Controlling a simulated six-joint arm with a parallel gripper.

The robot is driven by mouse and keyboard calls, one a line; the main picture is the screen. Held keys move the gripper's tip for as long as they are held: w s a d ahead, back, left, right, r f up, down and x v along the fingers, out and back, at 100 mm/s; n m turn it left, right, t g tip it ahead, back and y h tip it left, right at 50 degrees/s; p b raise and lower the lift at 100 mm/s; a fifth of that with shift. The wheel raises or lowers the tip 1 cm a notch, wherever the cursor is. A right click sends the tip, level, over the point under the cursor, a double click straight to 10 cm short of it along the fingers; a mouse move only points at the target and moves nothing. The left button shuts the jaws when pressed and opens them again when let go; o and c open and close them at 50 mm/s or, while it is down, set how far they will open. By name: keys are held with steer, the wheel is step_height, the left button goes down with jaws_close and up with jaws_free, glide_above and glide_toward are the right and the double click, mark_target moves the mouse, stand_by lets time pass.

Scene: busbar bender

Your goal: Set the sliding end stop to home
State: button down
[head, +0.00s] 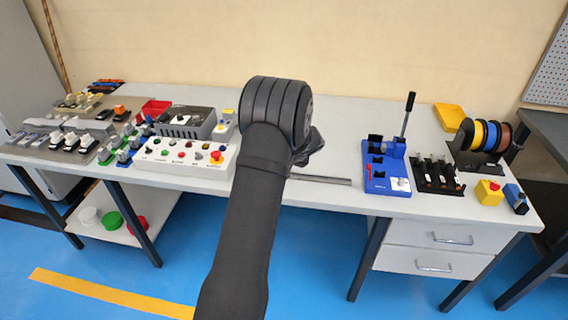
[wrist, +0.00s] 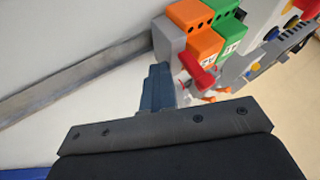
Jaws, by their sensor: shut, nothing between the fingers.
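A blue bench device with a long black lever (head: 389,165), which looks like the bender, stands right of centre on the table in the head view. A thin grey bar (head: 325,180) lies to its left, its left end behind my arm. I cannot identify the sliding end stop for sure in either view; my arm may hide it. My gripper (wrist: 157,88) is shut and empty in the wrist view. Its fingertips are beside a grey housing with orange (wrist: 202,45) and green (wrist: 230,42) blocks; contact is unclear. In the head view my arm mostly hides the gripper.
A white control box with coloured buttons (head: 178,158) stands left of my arm. A black rack (head: 438,176), several wire spools (head: 488,136) and a yellow tray (head: 449,117) are on the right. The tabletop behind the grey bar (head: 340,135) is clear.

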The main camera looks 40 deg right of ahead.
steer(key=s+d, duration=0.1)
steer(key=s+d+r, duration=0.1)
steer(key=s+d, duration=0.1)
steer(key=shift+s, duration=0.2)
steer(key=v, duration=0.8)
steer(key=shift+s+r, duration=0.3)
steer(key=x, duration=1)
steer(key=shift+w+a+f, duration=0.2)
steer(key=shift+w+a+r, duration=0.2)
steer(key=shift+w+a, duration=0.55)
steer(key=shift+a, duration=0.05)
steer(key=shift+w+a, duration=0.35)
steer(key=shift+w, duration=0.05)
